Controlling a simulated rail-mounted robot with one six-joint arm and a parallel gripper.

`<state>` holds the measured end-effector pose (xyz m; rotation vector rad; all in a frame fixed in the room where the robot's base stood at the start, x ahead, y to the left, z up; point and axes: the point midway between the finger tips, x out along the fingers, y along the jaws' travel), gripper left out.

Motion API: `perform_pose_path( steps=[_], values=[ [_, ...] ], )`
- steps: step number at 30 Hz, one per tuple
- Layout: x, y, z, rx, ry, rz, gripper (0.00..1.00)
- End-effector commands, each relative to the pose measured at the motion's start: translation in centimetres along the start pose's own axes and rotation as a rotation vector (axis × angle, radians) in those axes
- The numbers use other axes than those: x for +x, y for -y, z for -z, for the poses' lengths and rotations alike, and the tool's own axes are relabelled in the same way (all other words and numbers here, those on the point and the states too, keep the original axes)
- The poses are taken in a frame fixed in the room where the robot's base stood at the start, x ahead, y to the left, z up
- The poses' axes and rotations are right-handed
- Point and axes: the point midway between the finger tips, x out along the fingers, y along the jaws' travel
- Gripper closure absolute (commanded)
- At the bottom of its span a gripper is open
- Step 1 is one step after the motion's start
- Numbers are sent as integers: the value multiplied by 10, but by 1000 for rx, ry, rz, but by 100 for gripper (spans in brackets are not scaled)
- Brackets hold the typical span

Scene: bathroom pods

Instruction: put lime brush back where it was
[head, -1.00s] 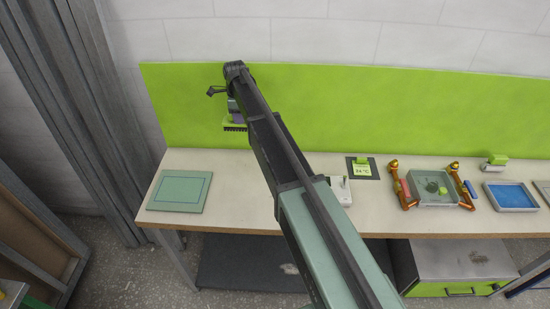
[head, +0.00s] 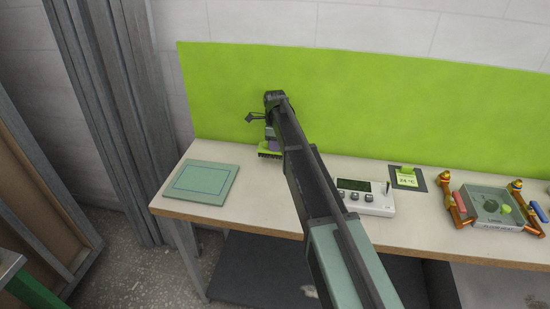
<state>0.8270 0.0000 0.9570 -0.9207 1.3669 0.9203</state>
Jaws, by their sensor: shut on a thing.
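The lime brush (head: 269,153) has a lime body with dark bristles along its underside. It is in the head view, near the back of the bench, to the right of the green mat. My gripper (head: 271,133) comes down from above and is shut on the brush. My arm hides part of the gripper and the fingertips. The bristles are at or just above the bench top; I cannot tell whether they touch it.
The flat green mat (head: 203,181) with a blue outline lies at the bench's left end. Right of my arm are a white control box (head: 367,196), a dark card with a lime label (head: 408,178) and a grey-green tray (head: 492,205) between orange clamps. A lime panel (head: 400,110) stands behind.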

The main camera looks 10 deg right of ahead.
Motion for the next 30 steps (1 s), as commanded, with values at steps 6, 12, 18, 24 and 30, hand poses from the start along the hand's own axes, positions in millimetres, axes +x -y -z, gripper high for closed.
perform_pose_path(
  steps=[6,12,18,24,30],
  values=[
    [39,0,0,0,0,0,89],
    [35,0,0,0,0,0,89],
    [37,0,0,0,0,0,58],
    [37,0,0,0,0,0,45],
    [31,0,0,0,0,0,45]
  ],
)
